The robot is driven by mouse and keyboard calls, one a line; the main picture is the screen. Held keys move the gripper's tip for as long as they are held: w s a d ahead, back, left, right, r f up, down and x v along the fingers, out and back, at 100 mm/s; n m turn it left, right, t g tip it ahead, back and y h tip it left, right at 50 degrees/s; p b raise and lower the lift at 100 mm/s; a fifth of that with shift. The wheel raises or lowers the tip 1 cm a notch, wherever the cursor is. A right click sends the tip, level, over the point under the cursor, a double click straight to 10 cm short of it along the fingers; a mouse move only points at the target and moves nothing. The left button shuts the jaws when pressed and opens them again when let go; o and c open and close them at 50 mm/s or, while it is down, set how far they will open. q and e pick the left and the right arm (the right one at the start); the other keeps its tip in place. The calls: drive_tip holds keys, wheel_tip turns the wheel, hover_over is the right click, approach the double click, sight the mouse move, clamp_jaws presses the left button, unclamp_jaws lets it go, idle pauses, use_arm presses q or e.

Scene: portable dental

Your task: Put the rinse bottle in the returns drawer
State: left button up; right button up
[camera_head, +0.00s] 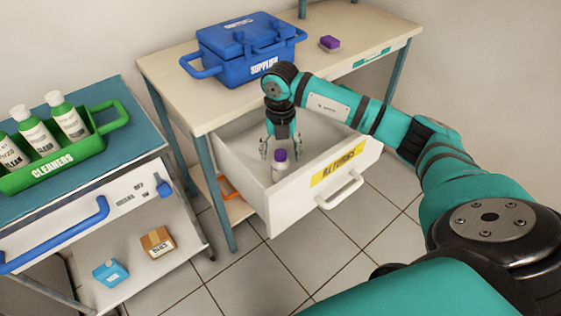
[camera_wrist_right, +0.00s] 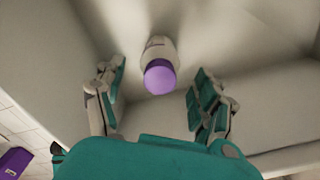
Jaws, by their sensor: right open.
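The rinse bottle (camera_head: 280,165), white with a purple cap, stands upright inside the open returns drawer (camera_head: 330,180), near its front wall. In the right wrist view the rinse bottle (camera_wrist_right: 160,70) shows its purple cap towards the camera. My right gripper (camera_head: 279,150) is inside the drawer above and around the bottle. Its fingers (camera_wrist_right: 158,95) are spread, with a gap between each finger and the bottle. My left gripper is not in view.
A blue supplies box (camera_head: 240,50) and a purple item (camera_head: 329,43) are on the table (camera_head: 180,75) above the drawer. On the left, a cart (camera_head: 130,130) holds a green cleaners caddy (camera_head: 85,155) with several bottles. A blue carton (camera_head: 110,272) and a brown box (camera_head: 157,242) are on its lower shelf.

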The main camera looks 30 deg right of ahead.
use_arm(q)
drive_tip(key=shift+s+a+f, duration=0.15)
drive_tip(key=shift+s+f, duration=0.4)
use_arm(e)
wheel_tip(320, 180, up, 5)
drive_tip(key=shift+r, duration=0.15)
